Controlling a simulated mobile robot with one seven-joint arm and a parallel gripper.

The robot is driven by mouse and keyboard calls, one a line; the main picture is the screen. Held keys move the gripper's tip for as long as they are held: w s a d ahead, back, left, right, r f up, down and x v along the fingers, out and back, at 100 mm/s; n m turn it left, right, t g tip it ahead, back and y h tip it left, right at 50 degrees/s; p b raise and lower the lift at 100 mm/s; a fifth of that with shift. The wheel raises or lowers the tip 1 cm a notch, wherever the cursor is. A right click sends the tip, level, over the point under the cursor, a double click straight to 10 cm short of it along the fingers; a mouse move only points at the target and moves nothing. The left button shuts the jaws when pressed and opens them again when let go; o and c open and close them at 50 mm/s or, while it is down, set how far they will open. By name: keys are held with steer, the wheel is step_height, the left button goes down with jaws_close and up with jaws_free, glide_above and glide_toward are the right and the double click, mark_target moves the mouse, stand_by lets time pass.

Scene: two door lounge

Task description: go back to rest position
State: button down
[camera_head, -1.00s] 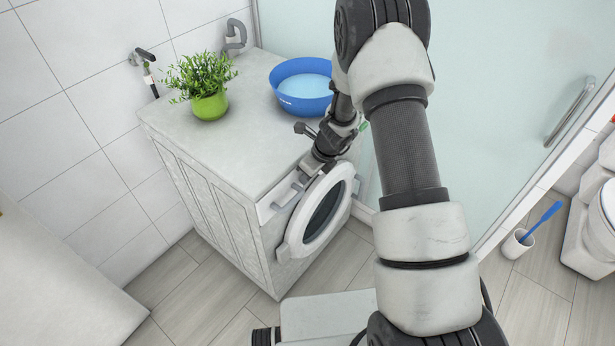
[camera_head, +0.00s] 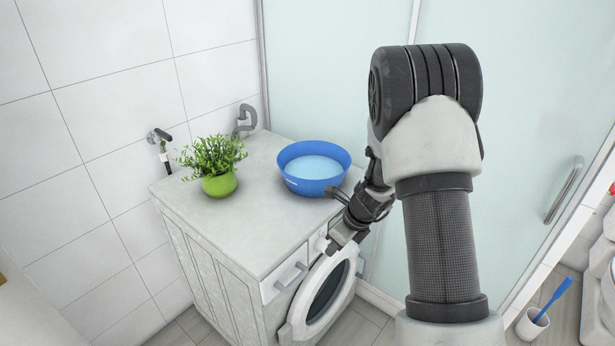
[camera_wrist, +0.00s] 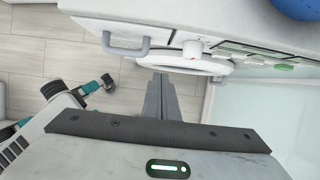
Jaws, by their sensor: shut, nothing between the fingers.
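My gripper (camera_head: 334,246) is in front of the washing machine (camera_head: 232,228), near the top of its round door, below the blue basin. In the wrist view my gripper's fingers (camera_wrist: 160,84) are together with nothing between them. They point toward the white door rim (camera_wrist: 185,66); I cannot tell whether they touch it. My arm reaches across the right half of the head view and hides part of the shower glass. The machine's door (camera_head: 322,295) shows with a dark window, its lower part cut off by the frame.
A green potted plant (camera_head: 217,185) and a blue basin (camera_head: 312,185) of water stand on the machine. A glass shower panel (camera_head: 530,110) is behind and right. A toilet brush in a white holder (camera_head: 531,325) stands at lower right. Tiled floor (camera_wrist: 40,55) lies left of the machine.

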steer(key=s+a+r+n+p, duration=0.1)
steer(key=s+r+n, duration=0.25)
steer(key=r, duration=0.45)
steer(key=s+a+r+n+p, duration=0.15)
steer(key=r+n, duration=0.25)
steer(key=r, duration=0.4)
steer(key=s+a+r+n+p, duration=0.1)
steer(key=s+r+n, duration=0.25)
steer(key=r, duration=0.35)
steer(key=s+d+r+n+t+h+p, duration=0.1)
steer(key=s+d+r+n+p, duration=0.1)
steer(key=s+r+n, duration=0.5)
steer(key=s+d+r+n+t+h+p, duration=0.1)
steer(key=s+d+r+n+h, duration=0.1)
steer(key=s+r+n, duration=0.5)
steer(key=shift+s+d+r+n+p, duration=0.35)
steer(key=shift+s+n, duration=0.65)
steer(key=shift+s, duration=1.3)
